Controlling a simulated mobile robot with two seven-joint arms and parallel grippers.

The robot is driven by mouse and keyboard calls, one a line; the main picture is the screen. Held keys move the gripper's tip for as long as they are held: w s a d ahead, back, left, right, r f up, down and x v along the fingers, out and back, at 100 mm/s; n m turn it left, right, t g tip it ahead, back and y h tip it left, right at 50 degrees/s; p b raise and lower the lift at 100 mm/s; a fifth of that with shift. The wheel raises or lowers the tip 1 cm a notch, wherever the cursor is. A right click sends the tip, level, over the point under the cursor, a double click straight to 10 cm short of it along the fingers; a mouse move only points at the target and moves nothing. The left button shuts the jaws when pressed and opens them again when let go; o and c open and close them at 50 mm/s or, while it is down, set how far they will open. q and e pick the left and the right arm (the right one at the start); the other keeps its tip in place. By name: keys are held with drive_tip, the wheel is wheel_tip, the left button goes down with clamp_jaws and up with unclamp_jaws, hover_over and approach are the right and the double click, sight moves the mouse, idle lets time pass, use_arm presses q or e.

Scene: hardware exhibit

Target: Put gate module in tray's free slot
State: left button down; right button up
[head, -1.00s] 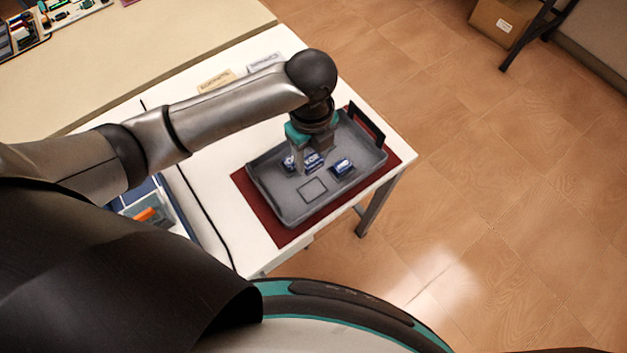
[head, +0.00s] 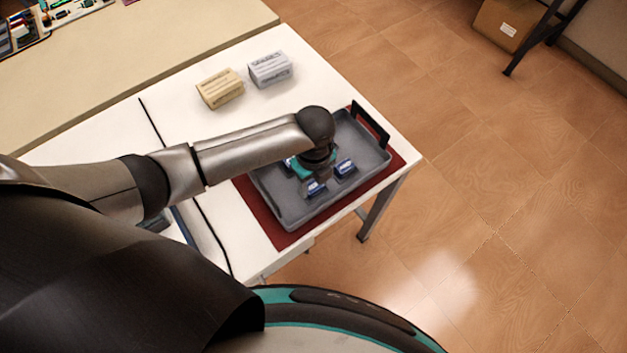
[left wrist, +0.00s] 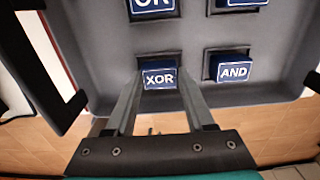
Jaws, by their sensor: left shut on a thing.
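The gate module, a blue block marked XOR (left wrist: 160,78), is between the fingers of my left gripper (head: 314,181), which is shut on it. It also shows in the head view (head: 316,189), at the near part of the grey tray (head: 290,215). In the left wrist view it is at a dark square slot; I cannot tell whether it is fully seated. A blue AND module (left wrist: 233,71) sits in the slot beside it. An OR module (left wrist: 151,6) and another blue module (left wrist: 238,4) are cut off at the top edge. My right gripper is not in view.
The tray lies on a dark red mat (head: 283,238) on a white table and has a black handle (head: 371,124). A tan block (head: 220,89) and a grey block (head: 270,69) stand behind it. A black cable (head: 213,230) crosses the table. Open floor lies to the right.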

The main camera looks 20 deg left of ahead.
sight(314, 186)
use_arm(q)
drive_tip(key=shift+f, duration=0.15)
drive_tip(key=shift+c, duration=1.3)
unclamp_jaws()
wheel_tip(314, 186, up, 12)
drive_tip(key=p, duration=0.2)
drive_tip(key=shift+r+p, duration=0.2)
drive_tip(key=shift+p, duration=0.1)
